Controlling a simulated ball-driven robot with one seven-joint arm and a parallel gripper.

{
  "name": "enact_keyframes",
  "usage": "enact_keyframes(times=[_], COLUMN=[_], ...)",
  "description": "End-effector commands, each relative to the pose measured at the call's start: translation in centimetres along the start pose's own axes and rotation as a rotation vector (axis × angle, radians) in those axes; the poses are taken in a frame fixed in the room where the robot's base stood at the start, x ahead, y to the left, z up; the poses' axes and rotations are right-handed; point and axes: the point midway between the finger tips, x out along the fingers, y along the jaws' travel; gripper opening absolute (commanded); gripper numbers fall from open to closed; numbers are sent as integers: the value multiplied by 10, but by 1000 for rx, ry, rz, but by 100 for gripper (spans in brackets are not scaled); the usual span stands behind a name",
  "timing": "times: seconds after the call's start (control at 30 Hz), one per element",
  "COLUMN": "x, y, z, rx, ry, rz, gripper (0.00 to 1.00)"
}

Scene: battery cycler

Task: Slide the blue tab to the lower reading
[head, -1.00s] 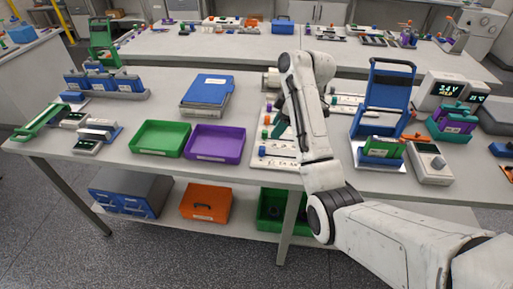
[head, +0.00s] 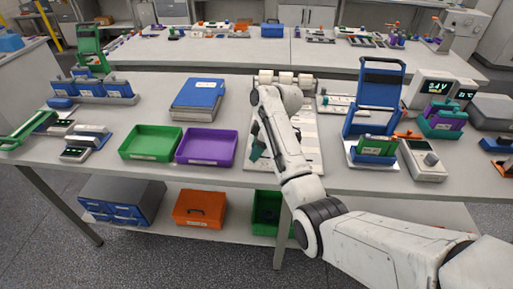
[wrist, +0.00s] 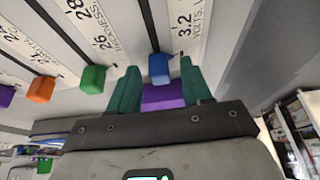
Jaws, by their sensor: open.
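The blue tab (wrist: 159,69) shows in the wrist view on a dark slot, beside a white scale strip (wrist: 185,30) marked 3.2 and VOLTS. My gripper (wrist: 160,72) is open, with one teal finger on each side of the tab's near end. I cannot tell whether either finger touches it. A purple block (wrist: 163,96) shows between the fingers, nearer the palm; I cannot tell what it belongs to. In the head view my gripper (head: 257,148) is over the white scale board (head: 310,150), and my arm hides most of the board and the tab.
A green tab (wrist: 92,79) and an orange tab (wrist: 41,89) sit on neighbouring slots. A purple tray (head: 207,162) and a green tray (head: 151,157) lie left of the board. A blue rack (head: 376,100) and a grey meter (head: 422,160) stand to the right.

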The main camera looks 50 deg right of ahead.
Motion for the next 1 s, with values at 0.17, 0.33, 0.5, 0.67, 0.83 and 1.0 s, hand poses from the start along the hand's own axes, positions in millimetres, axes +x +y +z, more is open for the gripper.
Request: enact_keyframes(times=[0.17, 0.33, 0.5, 0.67, 0.83, 1.0], x=[1, 1, 0, 0, 0, 0], y=[0, 0, 0, 0, 0, 0], z=[0, 0, 0, 0, 0, 0], rx=[0, 0, 0, 0, 0, 0], ry=[0, 0, 0, 0, 0, 0], rz=[0, 0, 0, 0, -1, -1], gripper=[49, 38, 22, 7, 0, 0])
